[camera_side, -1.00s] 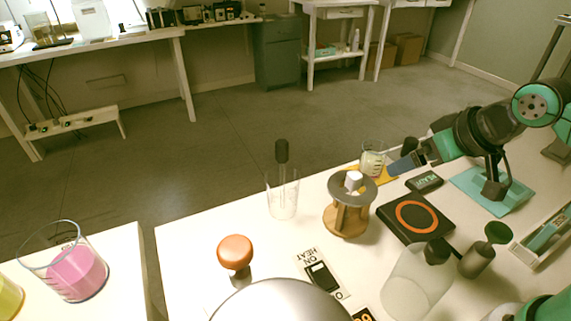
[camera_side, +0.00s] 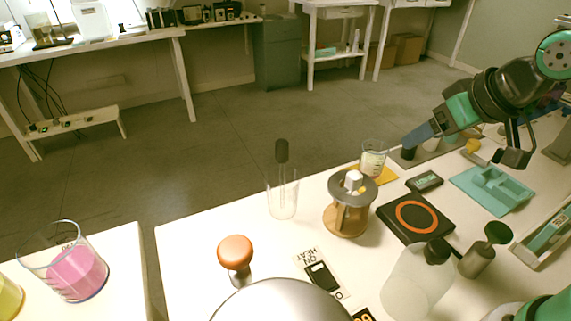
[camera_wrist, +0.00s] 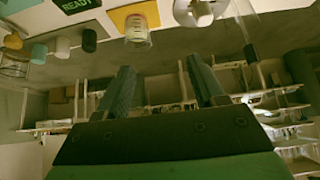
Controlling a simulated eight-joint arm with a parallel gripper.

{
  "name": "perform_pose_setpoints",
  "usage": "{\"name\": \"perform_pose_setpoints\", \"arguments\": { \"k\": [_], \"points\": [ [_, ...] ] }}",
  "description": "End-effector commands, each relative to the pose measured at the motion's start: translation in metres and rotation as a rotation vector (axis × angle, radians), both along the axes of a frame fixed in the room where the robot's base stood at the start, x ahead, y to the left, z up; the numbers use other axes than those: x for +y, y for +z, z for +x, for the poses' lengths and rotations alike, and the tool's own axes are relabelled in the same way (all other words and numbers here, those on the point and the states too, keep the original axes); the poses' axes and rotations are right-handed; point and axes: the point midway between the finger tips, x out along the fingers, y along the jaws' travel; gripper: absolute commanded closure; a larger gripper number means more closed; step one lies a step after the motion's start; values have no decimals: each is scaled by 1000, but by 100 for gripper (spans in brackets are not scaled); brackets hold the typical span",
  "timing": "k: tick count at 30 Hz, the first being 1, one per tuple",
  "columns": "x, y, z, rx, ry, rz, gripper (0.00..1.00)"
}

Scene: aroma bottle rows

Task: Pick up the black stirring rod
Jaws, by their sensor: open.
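The black stirring rod (camera_side: 282,151) stands upright in a clear glass beaker (camera_side: 283,197) near the back edge of the white table. Its dark top sticks out above the rim. In the wrist view the rod's dark end (camera_wrist: 250,53) shows at the upper right, beyond my right finger. My gripper (camera_side: 412,141) is raised above the table, well to the right of the rod and beyond the round wooden stand. In the wrist view my gripper (camera_wrist: 160,68) has its two fingers apart with nothing between them.
The wooden stand (camera_side: 348,218) and a small graduated beaker (camera_side: 373,161) stand between my gripper and the rod. A black plate with an orange ring (camera_side: 416,217), a white bottle (camera_side: 415,283) and an orange knob (camera_side: 235,252) are nearer. Table around the glass beaker is mostly clear.

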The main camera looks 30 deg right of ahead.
Motion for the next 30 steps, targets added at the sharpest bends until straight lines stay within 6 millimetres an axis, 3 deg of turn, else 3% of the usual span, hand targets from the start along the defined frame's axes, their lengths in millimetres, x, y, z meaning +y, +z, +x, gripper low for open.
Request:
{"name": "perform_pose_setpoints", "arguments": {
  "k": [3,11,16,21,30],
  "points": [
    [3,24,3,11,11,0,38],
    [28,43,34,121,99,-7,38],
    [57,52,64,221,179,-21,38],
    [96,47,96,336,269,-47,38],
    [153,21,126,482,378,-95,38]
  ]
}}
